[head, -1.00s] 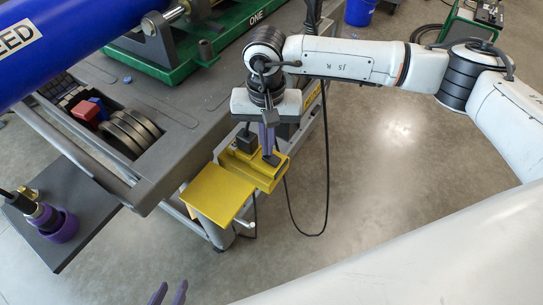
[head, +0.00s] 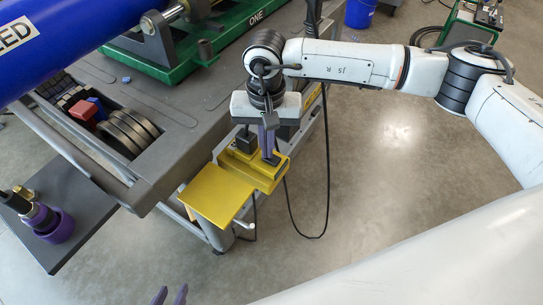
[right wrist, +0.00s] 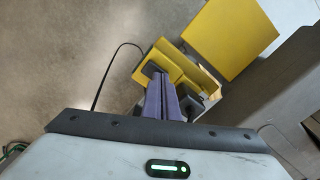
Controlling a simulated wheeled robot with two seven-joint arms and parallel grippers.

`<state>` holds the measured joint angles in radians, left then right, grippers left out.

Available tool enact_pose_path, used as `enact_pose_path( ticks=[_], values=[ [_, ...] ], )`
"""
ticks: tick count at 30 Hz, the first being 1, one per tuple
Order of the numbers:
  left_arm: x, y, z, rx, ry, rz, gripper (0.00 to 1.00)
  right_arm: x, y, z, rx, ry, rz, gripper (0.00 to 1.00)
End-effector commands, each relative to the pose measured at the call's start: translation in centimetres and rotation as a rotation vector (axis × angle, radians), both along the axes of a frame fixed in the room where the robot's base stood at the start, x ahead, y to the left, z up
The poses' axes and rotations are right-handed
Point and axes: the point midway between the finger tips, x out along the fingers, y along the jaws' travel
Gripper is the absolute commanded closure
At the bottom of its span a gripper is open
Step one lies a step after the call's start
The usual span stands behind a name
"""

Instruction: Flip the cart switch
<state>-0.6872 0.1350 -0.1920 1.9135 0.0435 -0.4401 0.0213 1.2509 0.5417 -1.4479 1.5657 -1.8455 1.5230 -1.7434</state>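The yellow switch box (head: 262,174) is fixed at the cart's near corner, with a flat yellow plate (head: 215,195) beside it. Two black blocks stand on the box; one (head: 246,141) is left of my fingers. The box also shows in the right wrist view (right wrist: 205,76). My right gripper (head: 271,155) points down at the box, its purple fingers together, tips at the other black block (right wrist: 154,68). I cannot tell whether they touch it.
The grey cart (head: 185,135) holds a blue pipe (head: 70,35) and a green machine base (head: 210,55). A black cable (head: 327,150) hangs beside the box. A dark side shelf (head: 70,215) sticks out at left.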

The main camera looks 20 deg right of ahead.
Motion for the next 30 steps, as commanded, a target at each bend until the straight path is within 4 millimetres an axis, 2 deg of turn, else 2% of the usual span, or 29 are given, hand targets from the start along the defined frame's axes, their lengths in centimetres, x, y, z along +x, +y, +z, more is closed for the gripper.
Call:
enact_pose_path(
  ticks=[24,30],
  values=[
    [0.0,0.0,2.9,0.0,0.0,0.0,0.69,-0.1,0.0,6.3,-0.001,0.001,0.0,1.0],
    [0.0,0.0,3.1,0.0,-0.001,0.0,0.69,-0.1,0.0,6.9,0.0,0.002,-0.001,1.0]
  ],
)
